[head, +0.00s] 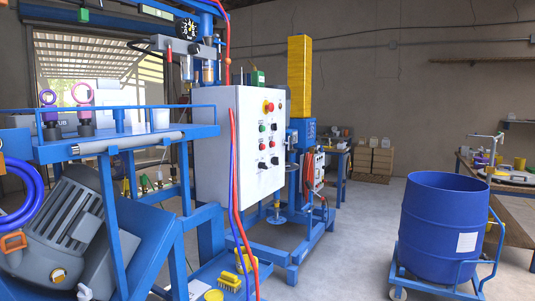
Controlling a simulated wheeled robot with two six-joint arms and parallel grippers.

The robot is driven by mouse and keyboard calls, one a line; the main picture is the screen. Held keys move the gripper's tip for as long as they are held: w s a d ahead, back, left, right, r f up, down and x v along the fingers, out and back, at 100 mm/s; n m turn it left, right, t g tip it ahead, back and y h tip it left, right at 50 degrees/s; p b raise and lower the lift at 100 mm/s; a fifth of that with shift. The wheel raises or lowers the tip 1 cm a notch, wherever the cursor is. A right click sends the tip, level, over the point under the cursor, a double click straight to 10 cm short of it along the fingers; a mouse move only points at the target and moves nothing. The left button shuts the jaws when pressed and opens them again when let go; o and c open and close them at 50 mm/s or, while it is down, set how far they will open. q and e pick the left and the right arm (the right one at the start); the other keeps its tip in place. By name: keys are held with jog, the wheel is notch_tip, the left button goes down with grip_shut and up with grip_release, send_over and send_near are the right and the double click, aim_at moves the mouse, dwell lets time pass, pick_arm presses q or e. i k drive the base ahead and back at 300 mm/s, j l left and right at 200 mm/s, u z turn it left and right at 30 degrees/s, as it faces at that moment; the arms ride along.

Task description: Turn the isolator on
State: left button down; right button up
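A white control cabinet (240,150) stands upright on the blue machine frame left of the centre. Near the top of its front is a red knob on a yellow base (268,107); I cannot tell whether this is the isolator or a stop button, nor its position. Below it are several small green, red and black buttons and knobs (268,143). A second, smaller panel (314,170) with a red part sits farther back on the blue and yellow mixer. Neither of my grippers shows in the head view.
Red and blue hoses (233,170) hang by the cabinet's left edge. A large grey motor (68,228) and a blue shelf frame (130,143) fill the left. A blue drum (442,222) stands on a wheeled dolly at right. The floor (350,255) between drum and machine is clear.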

aim_at(262, 165)
jog(key=i+l+u, duration=0.25)
jog(key=i+l, duration=0.5)
jog(key=l, duration=0.1)
